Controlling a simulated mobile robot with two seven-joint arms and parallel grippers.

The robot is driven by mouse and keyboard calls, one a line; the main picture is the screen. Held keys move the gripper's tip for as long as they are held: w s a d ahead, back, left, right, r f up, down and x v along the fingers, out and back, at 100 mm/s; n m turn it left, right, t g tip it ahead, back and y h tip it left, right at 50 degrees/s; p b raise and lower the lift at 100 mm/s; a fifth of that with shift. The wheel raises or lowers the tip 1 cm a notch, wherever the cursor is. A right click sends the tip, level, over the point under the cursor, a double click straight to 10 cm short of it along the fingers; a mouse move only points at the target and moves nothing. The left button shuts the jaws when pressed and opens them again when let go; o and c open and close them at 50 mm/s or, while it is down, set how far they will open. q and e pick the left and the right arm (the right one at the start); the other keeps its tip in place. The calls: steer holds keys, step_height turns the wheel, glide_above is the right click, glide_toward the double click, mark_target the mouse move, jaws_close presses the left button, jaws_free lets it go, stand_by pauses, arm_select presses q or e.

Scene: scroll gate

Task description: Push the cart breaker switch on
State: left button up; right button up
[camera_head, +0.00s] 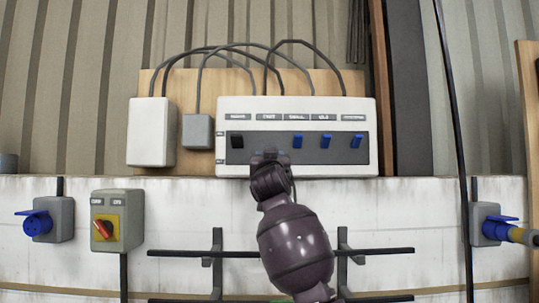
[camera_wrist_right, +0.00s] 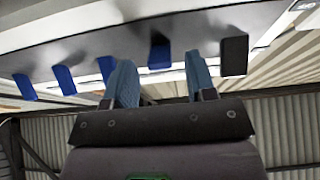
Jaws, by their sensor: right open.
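The white breaker panel (camera_head: 300,166) hangs on a wooden board, with a row of switches under small labels. The cart label (camera_head: 269,117) is second from the left. The cart breaker switch (camera_wrist_right: 160,53) is dark blue and shows between my right fingertips in the right wrist view; in the head view my gripper largely hides it. My right gripper (camera_head: 269,157) is in front of the panel's lower edge. In the wrist view the right gripper (camera_wrist_right: 160,80) is open, one finger either side of the switch. I cannot tell whether it touches. My left gripper is not in view.
A black switch (camera_head: 237,141) is left of the cart switch; blue switches (camera_head: 297,141) are to its right. Grey cables (camera_head: 240,45) arch above the panel. A white box (camera_head: 151,133) and a red rotary switch (camera_head: 104,229) are at left. Black rails (camera_head: 190,253) run below.

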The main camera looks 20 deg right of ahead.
steer(key=shift+x, duration=0.95)
steer(key=c, duration=0.9)
